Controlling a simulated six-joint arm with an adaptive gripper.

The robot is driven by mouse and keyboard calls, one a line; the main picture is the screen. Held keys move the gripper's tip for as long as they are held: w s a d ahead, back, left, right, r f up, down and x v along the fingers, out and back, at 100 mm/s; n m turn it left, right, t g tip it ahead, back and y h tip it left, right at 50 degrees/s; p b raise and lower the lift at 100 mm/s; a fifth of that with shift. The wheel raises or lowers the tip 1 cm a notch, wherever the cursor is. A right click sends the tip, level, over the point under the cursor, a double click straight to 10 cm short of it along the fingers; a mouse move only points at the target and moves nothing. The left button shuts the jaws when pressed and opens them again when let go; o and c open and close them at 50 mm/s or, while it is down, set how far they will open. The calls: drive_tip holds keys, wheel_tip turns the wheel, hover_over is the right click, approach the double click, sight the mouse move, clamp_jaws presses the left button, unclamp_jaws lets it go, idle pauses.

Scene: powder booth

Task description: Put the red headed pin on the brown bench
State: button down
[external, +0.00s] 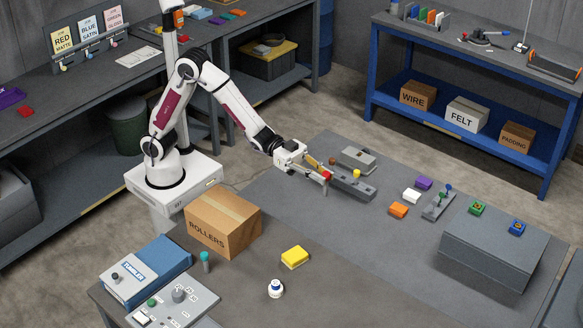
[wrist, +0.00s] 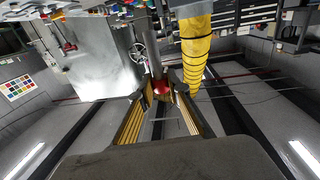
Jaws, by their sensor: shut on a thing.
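My gripper (external: 322,174) is shut on the red headed pin (external: 327,177) and holds it above the work surface. The pin's red head is at the fingertips and its grey shaft points down in the external view. In the wrist view the red head (wrist: 160,88) sits between the yellow-ribbed fingers of my gripper (wrist: 161,95), with the shaft reaching away. The brown bench (external: 350,285) appears to be the darker grey-brown top in the foreground, to the front of my gripper.
A grey slotted block (external: 353,188) stands close to the right of my gripper, with a grey box (external: 358,158) behind it. The foreground right of the bottle is clear.

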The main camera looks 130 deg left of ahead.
drive_tip(key=d+f+m+g+h, duration=0.5)
drive_tip(key=f+m+h, duration=0.3)
drive_tip(key=f+h, duration=0.25)
drive_tip(key=s+d+m+g+h, duration=0.2)
drive_tip(key=s+m+g, duration=0.1)
drive_tip(key=s+g, duration=0.2)
drive_tip(key=s+d+r+m+g+h, duration=0.1)
drive_tip(key=s+d+m+g+h, duration=0.2)
drive_tip(key=s+m+g, duration=0.1)
drive_tip(key=shift+s+g, duration=0.6)
drive_tip(key=shift+s, duration=0.6)
drive_tip(key=shift+d+h, duration=0.1)
drive_tip(key=shift+h, duration=0.15)
drive_tip(key=shift+f, duration=2.45)
drive_tip(key=shift+f, duration=2.3)
